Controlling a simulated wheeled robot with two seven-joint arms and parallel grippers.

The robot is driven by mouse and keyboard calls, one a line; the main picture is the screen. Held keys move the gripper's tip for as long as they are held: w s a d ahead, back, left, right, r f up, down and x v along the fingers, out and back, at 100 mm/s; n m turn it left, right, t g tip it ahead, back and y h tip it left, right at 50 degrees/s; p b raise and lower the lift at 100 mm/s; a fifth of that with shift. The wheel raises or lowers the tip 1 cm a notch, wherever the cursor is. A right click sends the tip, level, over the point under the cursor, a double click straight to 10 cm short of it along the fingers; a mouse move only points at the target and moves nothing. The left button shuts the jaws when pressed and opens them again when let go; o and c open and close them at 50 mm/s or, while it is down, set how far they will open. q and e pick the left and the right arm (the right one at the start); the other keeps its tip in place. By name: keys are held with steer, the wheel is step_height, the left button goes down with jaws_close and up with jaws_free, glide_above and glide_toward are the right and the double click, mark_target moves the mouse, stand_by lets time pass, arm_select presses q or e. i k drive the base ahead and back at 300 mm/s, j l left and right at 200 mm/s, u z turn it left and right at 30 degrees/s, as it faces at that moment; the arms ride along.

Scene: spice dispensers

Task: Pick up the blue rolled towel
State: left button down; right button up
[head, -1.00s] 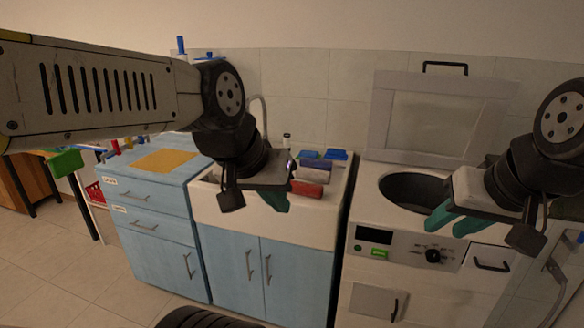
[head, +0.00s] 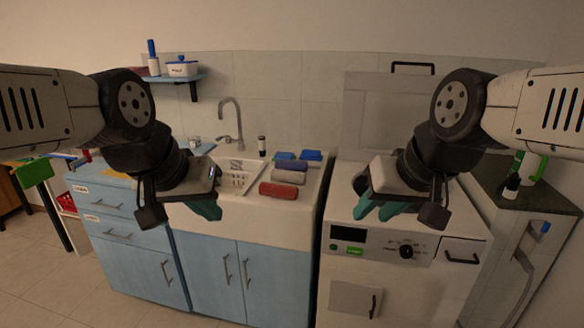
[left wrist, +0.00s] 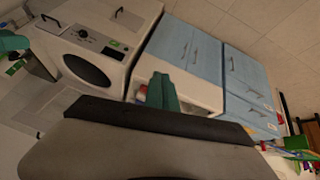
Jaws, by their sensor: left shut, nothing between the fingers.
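Three rolled towels lie side by side on the right part of the white sink counter: a red one (head: 278,190) in front, a grey-purple one (head: 287,176) behind it, and a blue one (head: 291,165) at the back. My left gripper (head: 208,211), with teal fingers, is shut and empty, in front of the sink and left of the towels. Its fingers also show in the left wrist view (left wrist: 163,94), partly hiding the counter and a red towel. My right gripper (head: 380,208) is in front of the white appliance, right of the towels, its teal fingers apart and empty.
Blue folded items (head: 311,155) lie behind the rolls. A faucet (head: 233,120) and a dark-capped bottle (head: 262,146) stand at the back of the sink. A white appliance (head: 350,285) with a raised lid (head: 383,115) stands to the right. Blue cabinets (head: 213,275) are below.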

mark_target(297, 166)
steer(key=i+j+z, duration=0.95)
steer(key=i+j, duration=0.2)
steer(key=j, duration=0.3)
